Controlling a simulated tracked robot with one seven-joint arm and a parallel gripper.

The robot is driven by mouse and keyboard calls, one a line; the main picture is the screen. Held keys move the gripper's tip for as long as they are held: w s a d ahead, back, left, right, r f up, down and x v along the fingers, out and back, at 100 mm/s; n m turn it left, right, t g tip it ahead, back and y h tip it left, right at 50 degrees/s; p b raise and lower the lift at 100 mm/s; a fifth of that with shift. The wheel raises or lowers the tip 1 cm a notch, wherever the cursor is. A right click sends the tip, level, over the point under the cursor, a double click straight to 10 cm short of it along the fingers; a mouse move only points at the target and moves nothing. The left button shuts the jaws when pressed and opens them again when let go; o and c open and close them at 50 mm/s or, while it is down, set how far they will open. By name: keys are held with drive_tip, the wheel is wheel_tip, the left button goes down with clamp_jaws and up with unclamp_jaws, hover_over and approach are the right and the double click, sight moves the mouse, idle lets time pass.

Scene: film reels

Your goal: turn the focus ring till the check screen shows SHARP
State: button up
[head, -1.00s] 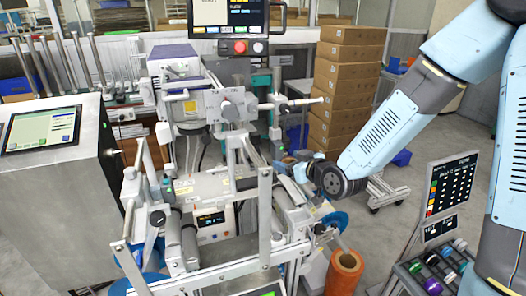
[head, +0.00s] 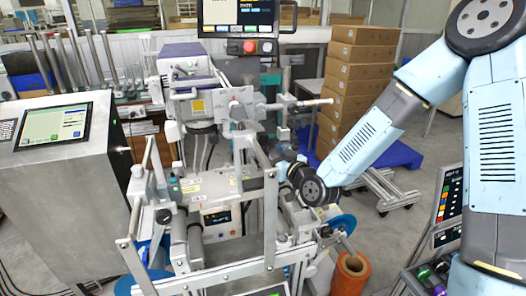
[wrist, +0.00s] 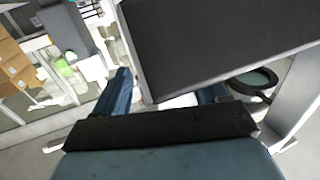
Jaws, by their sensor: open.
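My gripper (wrist: 167,88) is open in the wrist view, its two blue fingers apart with no object seen held between them. A large dark panel fills the upper right, close in front of the fingers. A dark round ring with a glassy centre (wrist: 253,80) shows to the right of the fingers; I cannot tell whether it is the focus ring. In the head view my wrist is beside the machine's middle, and the fingertips are hard to make out. A monitor (head: 238,14) on top and a small display (head: 217,217) low on the machine are lit; their text is unreadable.
The machine's frame (head: 240,105) has bars and rods close around my wrist. A red button (head: 250,47) sits under the monitor. A console screen (head: 55,127) stands left. Stacked cartons (head: 358,75) stand behind, and an orange roll (head: 350,275) stands at the front right.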

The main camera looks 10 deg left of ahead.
sight(263, 146)
drive_tip(key=shift+w+a, duration=0.65)
drive_tip(key=shift+w, duration=0.35)
drive_tip(key=shift+s+a, duration=0.15)
drive_tip(key=shift+c, duration=0.3)
drive_tip(key=shift+c, duration=0.8)
drive_tip(key=c, duration=0.9)
drive_tip(key=shift+o, duration=0.2)
drive_tip(key=shift+s+a+m+t+h, duration=0.2)
drive_tip(key=shift+a+m+t+h, duration=0.1)
drive_tip(key=shift+m+t+h, duration=0.55)
drive_tip(key=shift+s+a+m+t+h, duration=0.1)
drive_tip(key=shift+m+t+h, duration=0.95)
drive_tip(key=shift+h, duration=0.6)
